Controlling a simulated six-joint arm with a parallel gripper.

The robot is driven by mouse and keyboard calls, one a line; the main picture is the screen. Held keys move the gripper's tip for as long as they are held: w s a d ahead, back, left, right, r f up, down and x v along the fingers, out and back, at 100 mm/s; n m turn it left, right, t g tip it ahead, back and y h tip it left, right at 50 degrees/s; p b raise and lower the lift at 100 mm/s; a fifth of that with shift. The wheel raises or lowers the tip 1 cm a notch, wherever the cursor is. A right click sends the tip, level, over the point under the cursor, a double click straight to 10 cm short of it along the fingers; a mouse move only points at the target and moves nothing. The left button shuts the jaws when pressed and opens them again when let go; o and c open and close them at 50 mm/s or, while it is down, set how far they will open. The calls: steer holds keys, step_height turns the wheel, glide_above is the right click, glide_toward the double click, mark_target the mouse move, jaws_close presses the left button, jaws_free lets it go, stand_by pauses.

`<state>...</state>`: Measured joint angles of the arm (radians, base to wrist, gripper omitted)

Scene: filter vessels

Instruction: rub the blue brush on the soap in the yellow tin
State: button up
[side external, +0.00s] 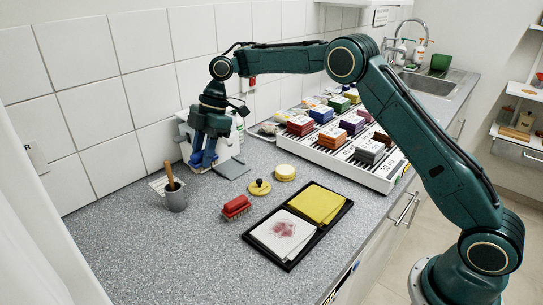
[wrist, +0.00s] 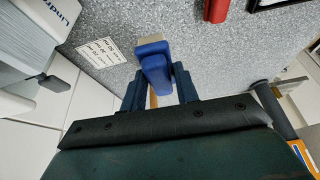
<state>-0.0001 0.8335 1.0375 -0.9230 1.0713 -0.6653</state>
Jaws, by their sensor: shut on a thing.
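My gripper (side external: 203,160) is shut on the blue brush (side external: 197,158) in front of the white machine at the back left. In the wrist view the blue brush (wrist: 155,68) sits between the fingers of my gripper (wrist: 158,88), with a tan bristle end showing. Whether it touches the counter is unclear. A round yellow tin (side external: 285,172) with a pale top, seemingly the soap, stands to the right of my gripper. A yellow disc with a dark knob (side external: 259,187), likely its lid, lies beside it.
A red brush (side external: 236,207) lies nearer the front. A grey cup (side external: 174,198) with a wooden handle stands left of it. A black tray (side external: 287,264) holds a stained white cloth and a yellow cloth. A rack (side external: 378,180) of coloured blocks stands right. The front-left counter is clear.

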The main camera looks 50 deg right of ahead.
steer(key=s+d, duration=0.4)
steer(key=d, duration=0.6)
steer(key=s+d, duration=0.4)
steer(key=d, duration=0.7)
steer(key=shift+s+f, duration=0.3)
steer(key=shift+s, duration=0.1)
steer(key=shift+f, duration=0.15)
steer(key=shift+f, duration=2.85)
steer(key=shift+f, duration=0.65)
step_height(320, 180, up, 7)
stand_by(0.7)
